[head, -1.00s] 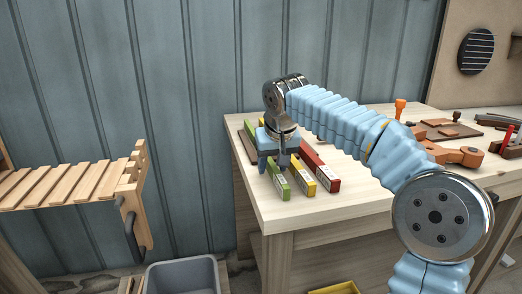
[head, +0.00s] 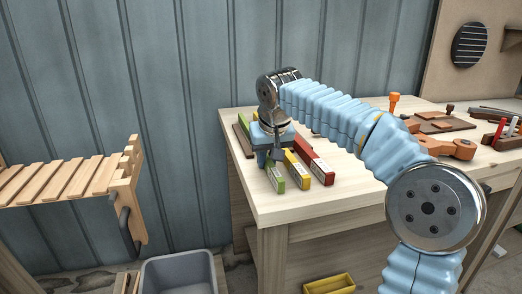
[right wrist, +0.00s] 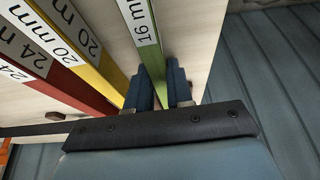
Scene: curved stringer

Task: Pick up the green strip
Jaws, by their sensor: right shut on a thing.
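The green strip (head: 275,178) lies at the left of the row on the workbench in the head view, its front end showing below my right gripper (head: 272,160). In the right wrist view the green strip (right wrist: 146,45) carries a "16 mm" label and runs between the two fingers of my right gripper (right wrist: 163,90). The fingers are shut on it. Whether the strip is lifted off the bench is hard to tell. My left gripper is not in view.
A yellow strip (head: 299,173) marked 20 mm and a red strip (head: 321,170) marked 24 mm lie to the right of the green one. The workbench (head: 345,195) has bare top at the front. A slatted wooden rack (head: 70,182) and a grey bin (head: 180,275) stand left.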

